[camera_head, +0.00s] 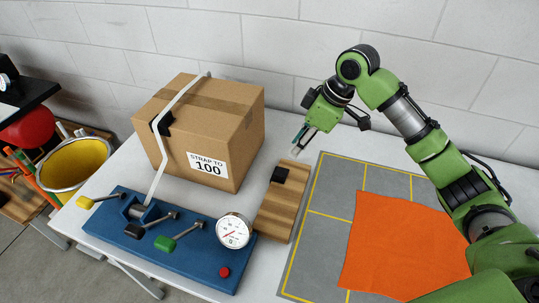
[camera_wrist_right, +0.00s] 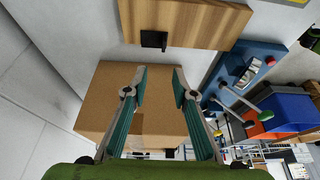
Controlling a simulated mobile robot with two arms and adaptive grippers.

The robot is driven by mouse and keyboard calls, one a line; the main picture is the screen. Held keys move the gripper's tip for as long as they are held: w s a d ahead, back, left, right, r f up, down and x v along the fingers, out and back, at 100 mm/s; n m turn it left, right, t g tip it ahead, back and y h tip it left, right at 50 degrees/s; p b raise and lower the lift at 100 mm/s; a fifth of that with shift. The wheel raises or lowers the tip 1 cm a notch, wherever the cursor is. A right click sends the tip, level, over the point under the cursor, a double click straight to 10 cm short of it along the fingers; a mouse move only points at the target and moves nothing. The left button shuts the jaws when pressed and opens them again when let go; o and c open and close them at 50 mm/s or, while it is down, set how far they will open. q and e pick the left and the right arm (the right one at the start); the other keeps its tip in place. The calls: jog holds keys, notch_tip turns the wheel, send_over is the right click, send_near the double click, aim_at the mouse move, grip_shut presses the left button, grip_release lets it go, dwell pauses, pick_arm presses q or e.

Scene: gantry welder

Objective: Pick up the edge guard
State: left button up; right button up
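A small black edge guard (camera_head: 280,174) lies on a wooden board (camera_head: 276,212) on the white table. In the right wrist view the edge guard (camera_wrist_right: 153,40) sits near the board's edge, beyond my fingertips. My right gripper (camera_head: 300,146) is above the table near the board's far end, its fingers pointing down. In the wrist view the right gripper (camera_wrist_right: 159,80) has its fingers apart with nothing between them. Another black guard (camera_head: 165,124) is under the light strap (camera_head: 157,160) on the cardboard box (camera_head: 230,125). My left gripper is not in view.
A blue strapping base (camera_head: 180,255) with coloured-handled levers and a round gauge (camera_head: 233,231) stands at the front left. An orange cloth (camera_head: 400,245) lies on a grey mat with yellow lines (camera_head: 325,215) to the right. A wall is behind the table.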

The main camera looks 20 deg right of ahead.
jog(key=f, duration=0.2)
jog(key=p, duration=0.2)
send_over(278, 175)
jog(key=d, duration=0.2)
jog(key=f, duration=0.4)
jog(key=shift+s+f, duration=0.35)
jog(key=shift+f, duration=0.05)
jog(key=shift+x, duration=0.95)
jog(key=x, duration=0.1)
jog(key=p+x, duration=0.1)
jog(key=x, duration=0.1)
jog(key=shift+s+a+f+p, duration=0.15)
jog(key=shift+f+p, duration=0.1)
jog(key=shift+p, duration=0.05)
jog(key=shift+f, duration=0.35)
grip_shut()
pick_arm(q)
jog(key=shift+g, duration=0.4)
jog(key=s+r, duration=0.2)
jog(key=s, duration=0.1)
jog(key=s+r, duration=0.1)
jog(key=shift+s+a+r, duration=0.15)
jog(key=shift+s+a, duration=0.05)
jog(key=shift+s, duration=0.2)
